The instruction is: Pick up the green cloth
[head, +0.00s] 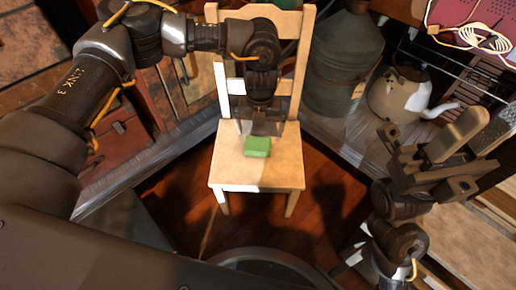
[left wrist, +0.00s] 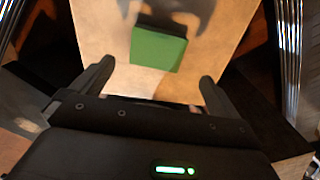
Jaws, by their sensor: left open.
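The green cloth (head: 257,147) is a small folded block lying on the seat of a pale wooden chair (head: 228,168). My left gripper (head: 259,130) points down over the seat, just above and behind the cloth in the head view. In the left wrist view the cloth (left wrist: 158,50) lies ahead between the two spread fingers (left wrist: 155,88), which do not touch it. The left gripper is open and empty. My right gripper (head: 432,165) is raised at the right, away from the chair; its jaw opening is unclear.
The chair's backrest (head: 262,13) rises close behind my left gripper. A large dark jug (head: 343,62) and a pale kettle (head: 400,95) stand at the back right. A beige rounded object (head: 458,135) and a grey grater-like object (head: 497,128) appear by my right gripper.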

